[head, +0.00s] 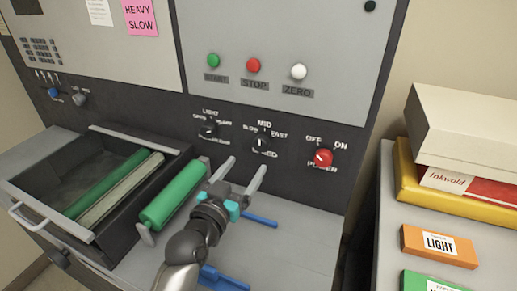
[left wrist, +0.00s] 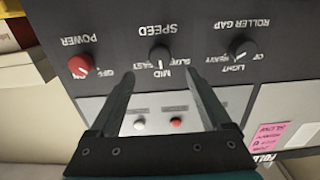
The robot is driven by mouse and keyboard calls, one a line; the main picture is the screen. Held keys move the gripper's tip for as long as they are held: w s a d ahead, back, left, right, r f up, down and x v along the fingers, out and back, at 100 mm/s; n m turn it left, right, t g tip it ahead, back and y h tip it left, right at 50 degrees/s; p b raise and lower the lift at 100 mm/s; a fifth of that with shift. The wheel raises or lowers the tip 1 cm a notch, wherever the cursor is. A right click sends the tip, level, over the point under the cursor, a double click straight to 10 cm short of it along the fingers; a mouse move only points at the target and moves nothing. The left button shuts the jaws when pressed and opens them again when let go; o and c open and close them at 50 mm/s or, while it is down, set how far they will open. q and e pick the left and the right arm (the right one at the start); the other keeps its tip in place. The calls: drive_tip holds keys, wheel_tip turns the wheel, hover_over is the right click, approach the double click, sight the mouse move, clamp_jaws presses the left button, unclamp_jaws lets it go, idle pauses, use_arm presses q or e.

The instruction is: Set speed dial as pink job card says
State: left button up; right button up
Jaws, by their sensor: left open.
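The pink job card (head: 139,17) at the top of the head view reads HEAVY SLOW. It also shows at the lower right of the left wrist view (left wrist: 271,136), upside down. The black speed dial (head: 261,145) sits on the dark panel, with SLOW, MID and FAST around it. In the upside-down left wrist view the speed dial (left wrist: 160,57) has its pale mark toward MID. My left gripper (head: 244,166) is open and empty, its fingers pointing at the panel just short of the dial and apart from it. My right gripper is not in view.
The roller gap dial (head: 208,128) is left of the speed dial and the red power knob (head: 323,157) right of it. Green, red and white buttons are above. An open tray (head: 110,140) and a green roller (head: 174,195) lie left of my arm.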

sight(259, 147)
use_arm(q)
drive_tip(key=b+x, duration=0.1)
drive_tip(key=x, duration=0.7)
drive_tip(key=shift+w+d, duration=0.2)
drive_tip(key=shift+w, duration=0.15)
clamp_jaws()
idle(0.4)
